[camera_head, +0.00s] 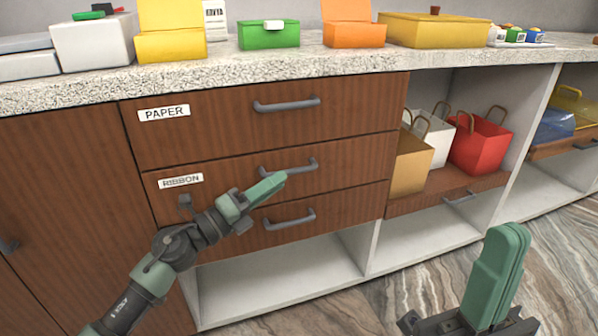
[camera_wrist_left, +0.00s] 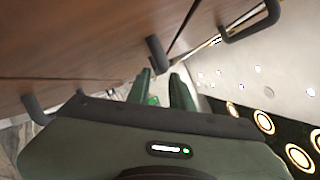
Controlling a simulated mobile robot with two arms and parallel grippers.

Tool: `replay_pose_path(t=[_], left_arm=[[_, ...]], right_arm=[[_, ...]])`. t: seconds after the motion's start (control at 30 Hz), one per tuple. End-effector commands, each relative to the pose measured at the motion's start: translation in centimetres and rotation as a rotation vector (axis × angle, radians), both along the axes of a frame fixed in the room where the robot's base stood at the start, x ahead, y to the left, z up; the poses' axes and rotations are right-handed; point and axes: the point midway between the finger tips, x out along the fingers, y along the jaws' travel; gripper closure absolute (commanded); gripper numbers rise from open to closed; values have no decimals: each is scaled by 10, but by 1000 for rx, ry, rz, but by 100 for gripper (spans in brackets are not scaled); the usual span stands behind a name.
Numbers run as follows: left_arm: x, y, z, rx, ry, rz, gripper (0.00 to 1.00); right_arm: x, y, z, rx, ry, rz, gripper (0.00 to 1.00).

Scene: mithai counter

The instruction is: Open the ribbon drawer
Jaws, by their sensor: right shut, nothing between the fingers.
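The ribbon drawer (camera_head: 350,160) is the middle brown drawer front, labelled RIBBON (camera_head: 181,181), flush with the drawers above and below. Its grey bar handle (camera_head: 300,166) is partly behind my left gripper (camera_head: 272,184), which is at the handle's left part. In the left wrist view, my left gripper (camera_wrist_left: 160,88) has its two green fingers apart, with a dark handle end (camera_wrist_left: 157,52) just beyond the gap. I cannot tell whether the fingers touch it. My right gripper (camera_head: 505,240) is shut and empty, low at the right, away from the drawers.
The paper drawer (camera_head: 220,130) is above, and another drawer with a handle (camera_head: 289,219) is below. Boxes, including a green one (camera_head: 268,34), stand on the speckled counter (camera_head: 230,80). Paper bags, one red (camera_head: 480,145), stand on a shelf at right. The floor (camera_head: 410,285) ahead is clear.

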Motion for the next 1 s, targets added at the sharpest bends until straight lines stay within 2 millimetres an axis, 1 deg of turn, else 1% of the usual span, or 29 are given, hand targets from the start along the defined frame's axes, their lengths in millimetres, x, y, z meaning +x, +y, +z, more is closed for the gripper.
replay_pose_path(t=[0.1, 0.3, 0.43, 0.67, 0.7, 0.77, 0.8, 1.0], left_arm=[[14, -16, 5, -3, -2, 0, 78], [32, -34, 9, -2, 0, 1, 78], [36, -39, 11, -1, 0, 2, 78], [37, -40, 12, -2, 2, 2, 78], [37, -40, 12, -2, 2, 2, 81], [37, -40, 12, -1, 1, 2, 98], [37, -40, 12, -2, 2, 2, 100], [37, -40, 11, -1, 1, 2, 100]], right_arm=[[1, 0, 0, -1, -11, 0, 100], [2, 1, 2, -3, -24, -1, 100], [2, 1, 3, -3, -27, -2, 100], [2, 1, 4, -4, -29, -2, 100], [2, 1, 4, -4, -29, -2, 100], [2, 1, 4, -4, -29, -2, 100], [2, 1, 4, -4, -29, -2, 100], [2, 1, 4, -4, -30, -2, 100]])
